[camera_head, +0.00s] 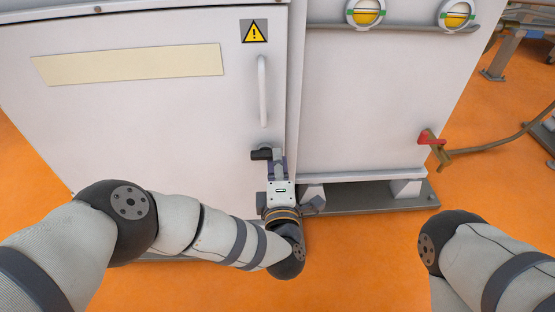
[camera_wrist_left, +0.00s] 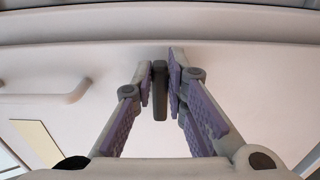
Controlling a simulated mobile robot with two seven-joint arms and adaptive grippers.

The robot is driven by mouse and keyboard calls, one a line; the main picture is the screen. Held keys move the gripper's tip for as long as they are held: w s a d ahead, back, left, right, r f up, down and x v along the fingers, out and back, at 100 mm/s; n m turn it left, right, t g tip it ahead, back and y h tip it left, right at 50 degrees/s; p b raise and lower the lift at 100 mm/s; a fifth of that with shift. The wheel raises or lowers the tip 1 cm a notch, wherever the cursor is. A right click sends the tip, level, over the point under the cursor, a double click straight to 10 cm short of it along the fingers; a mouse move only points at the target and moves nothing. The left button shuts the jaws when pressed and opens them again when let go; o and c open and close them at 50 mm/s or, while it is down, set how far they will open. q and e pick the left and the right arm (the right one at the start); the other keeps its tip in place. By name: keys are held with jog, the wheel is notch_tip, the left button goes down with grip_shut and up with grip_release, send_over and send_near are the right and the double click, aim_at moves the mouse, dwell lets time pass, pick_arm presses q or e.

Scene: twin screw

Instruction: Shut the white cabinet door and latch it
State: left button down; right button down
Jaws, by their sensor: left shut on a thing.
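The white cabinet door (camera_head: 170,120) fills the left of the head view. It looks closed or nearly closed against its frame; I cannot tell whether it is fully flush. The black latch handle (camera_head: 260,154) sits low near the door's right edge and lies roughly sideways. My left gripper (camera_head: 277,160) is at the latch, its fingers shut on it. In the left wrist view, the dark latch handle (camera_wrist_left: 160,92) stands between the two fingers (camera_wrist_left: 160,85). The fingers hide part of it in the head view. My right gripper is out of view; only its arm shows.
A white vertical door handle (camera_head: 262,90) is above the latch; it also shows in the left wrist view (camera_wrist_left: 45,92). A warning sign (camera_head: 254,31) is above that. At right are a red-handled valve (camera_head: 430,138) with a hose. Orange floor (camera_head: 370,250) lies open in front.

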pick_arm(q)
jog(key=shift+a, duration=0.1)
dwell(0.4)
jog(key=c, duration=1.6)
grip_release()
jog(key=s, duration=1.2)
